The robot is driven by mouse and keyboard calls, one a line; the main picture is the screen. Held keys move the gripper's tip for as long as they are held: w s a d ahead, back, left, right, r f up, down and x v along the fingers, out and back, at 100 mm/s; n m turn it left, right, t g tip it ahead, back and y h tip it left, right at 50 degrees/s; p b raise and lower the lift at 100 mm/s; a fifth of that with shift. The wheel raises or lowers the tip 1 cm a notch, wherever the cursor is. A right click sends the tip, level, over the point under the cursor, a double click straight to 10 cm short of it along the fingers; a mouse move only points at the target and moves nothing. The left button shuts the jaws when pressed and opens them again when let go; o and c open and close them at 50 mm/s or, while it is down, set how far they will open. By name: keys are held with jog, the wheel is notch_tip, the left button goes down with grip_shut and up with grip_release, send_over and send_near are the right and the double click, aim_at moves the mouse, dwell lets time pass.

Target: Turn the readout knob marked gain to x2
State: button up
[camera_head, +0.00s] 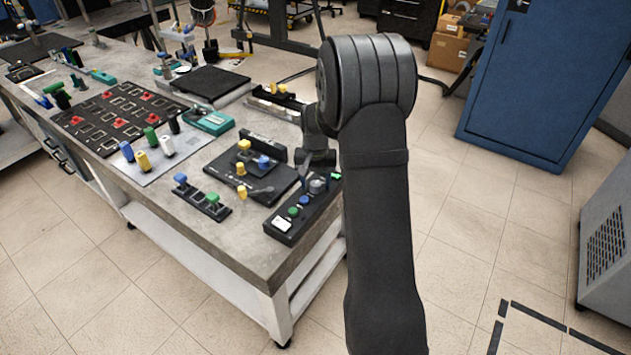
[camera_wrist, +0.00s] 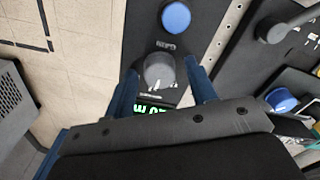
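The grey gain knob (camera_wrist: 158,69) stands on a black panel in the wrist view, with the upside-down label GAIN beside it. A pale pointer line shows on the knob, toward the green-lit display (camera_wrist: 152,110); I cannot read its scale setting. My gripper (camera_wrist: 162,72) has one blue finger on each side of the knob, with small gaps visible. The fingers look open around it, and contact is not clear. In the head view, the black readout box (camera_head: 288,236) lies at the bench's near right corner, and my arm hides most of the gripper.
A blue knob (camera_wrist: 176,17) sits close to the gain knob on the same panel. A dark plate with a yellow and a blue piece (camera_head: 264,162) lies left of the box. The bench edge (camera_head: 262,277) is close in front; floor lies to the right.

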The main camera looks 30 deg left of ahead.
aim_at(316, 183)
notch_tip(316, 183, up, 18)
jog(key=shift+f, duration=0.25)
dwell(0.4)
jog(key=shift+f, duration=0.1)
dwell(0.3)
notch_tip(316, 183, down, 17)
jog(key=shift+f, duration=0.2)
dwell(0.4)
jog(key=shift+r, duration=0.1)
